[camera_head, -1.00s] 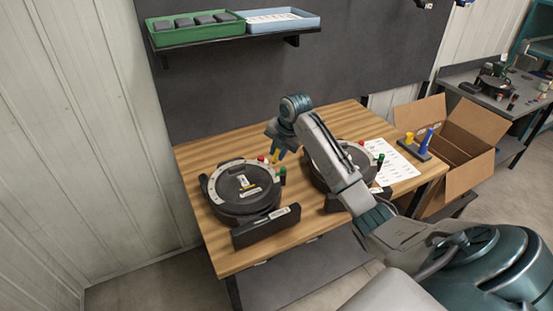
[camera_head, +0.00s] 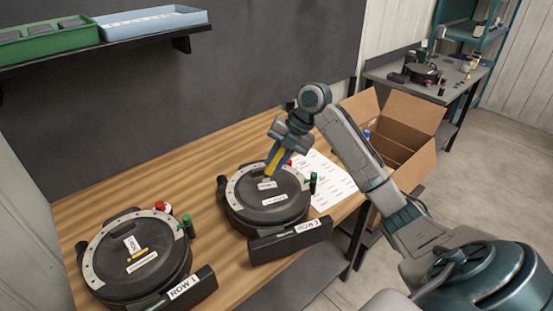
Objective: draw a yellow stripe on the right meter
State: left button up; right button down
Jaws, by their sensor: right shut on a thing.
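The right meter (camera_head: 292,212) is a round black unit with a pale rim, white labels on its lid and a front plate. My right gripper (camera_head: 279,146) is above it, shut on a yellow marker (camera_head: 274,159). The marker slants down to the lid, its lower end close to the upper white label (camera_head: 267,185). I cannot tell whether it touches. No yellow stripe shows on this lid. The left meter (camera_head: 117,272) has a short yellow stripe (camera_head: 138,253) between its white labels. My left gripper is out of view.
Red and green knobs stand beside each meter. A printed sheet (camera_head: 327,183) lies right of the right meter. An open cardboard box (camera_head: 405,118) is beyond the table's right edge. A blue item (camera_head: 367,134) is mostly hidden behind my arm. Trays sit on the wall shelf.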

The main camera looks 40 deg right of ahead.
jog(key=shift+s+a+f+b, duration=0.1)
jog(key=shift+f+b, duration=0.2)
jog(key=shift+f, duration=0.2)
notch_tip(320, 180, down, 3)
jog(key=shift+b, duration=1.2)
jog(key=shift+f, duration=0.35)
jog(key=shift+f+b, duration=0.35)
jog(key=shift+f, duration=0.1)
jog(key=shift+f, duration=0.35)
jog(key=shift+d, duration=0.35)
jog(key=shift+s+d+p, duration=0.25)
jog(key=shift+d+p, duration=0.15)
jog(key=shift+d, duration=0.6)
jog(key=shift+s+d+p, duration=0.25)
jog(key=shift+d+p, duration=0.1)
jog(key=shift+d, duration=0.6)
dwell(1.5)
